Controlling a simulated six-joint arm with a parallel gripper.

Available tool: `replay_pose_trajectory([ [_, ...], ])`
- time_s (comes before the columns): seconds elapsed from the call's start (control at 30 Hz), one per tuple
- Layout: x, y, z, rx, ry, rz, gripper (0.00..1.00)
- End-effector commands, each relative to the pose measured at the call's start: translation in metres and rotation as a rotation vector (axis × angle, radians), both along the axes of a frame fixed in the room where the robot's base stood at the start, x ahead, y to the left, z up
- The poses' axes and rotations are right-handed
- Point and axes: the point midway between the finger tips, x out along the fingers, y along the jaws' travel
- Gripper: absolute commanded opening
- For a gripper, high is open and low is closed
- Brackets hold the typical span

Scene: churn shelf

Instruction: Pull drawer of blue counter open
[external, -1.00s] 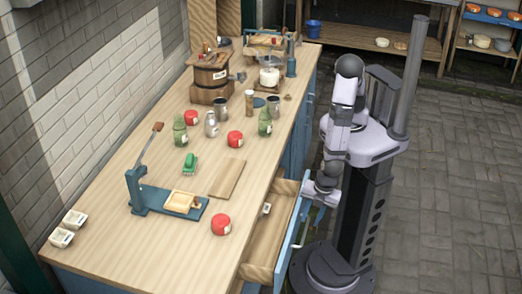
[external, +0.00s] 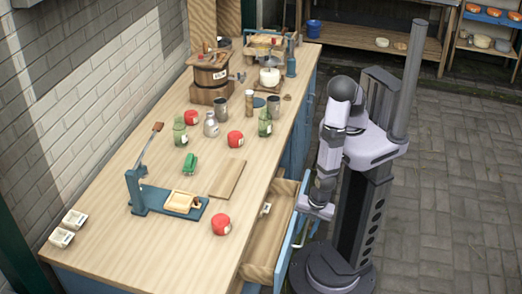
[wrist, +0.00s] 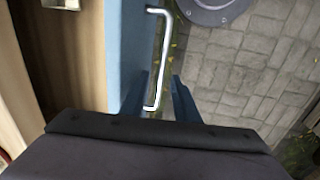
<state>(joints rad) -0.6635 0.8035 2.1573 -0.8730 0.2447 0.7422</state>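The drawer of the blue counter stands pulled out; its blue front (external: 286,254) and wooden inside (external: 264,246) show in the external view. In the wrist view the blue drawer front (wrist: 127,45) runs down the picture, with the pale bar handle (wrist: 164,50) on its outer side. My gripper (external: 314,212) is at the outer side of the drawer front. In the wrist view its two dark blue fingers (wrist: 160,97) are apart, and the handle shows between them in the picture. I cannot tell whether they touch it.
The wooden countertop (external: 140,240) holds a blue press (external: 137,190), a red jar (external: 221,224), a board (external: 227,179), bottles and a barrel churn (external: 210,80). A small white item (external: 266,208) lies in the drawer. Paved floor (external: 450,200) is free to the right.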

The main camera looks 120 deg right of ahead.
Motion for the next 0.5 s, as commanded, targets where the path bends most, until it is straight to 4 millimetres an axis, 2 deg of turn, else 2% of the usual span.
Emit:
replay_pose_trajectory([
  [0.27,0.0004,-0.0003,-0.0019,0.0,0.0,-0.001,0.28],
  [0.3,0.0003,-0.0003,-0.0018,0.0,0.0,0.0,0.26],
  [0.4,0.0003,-0.0003,-0.0018,0.0,0.0,0.0,0.02],
  [0.5,0.0003,-0.0003,-0.0017,0.0,0.0,0.0,0.0],
])
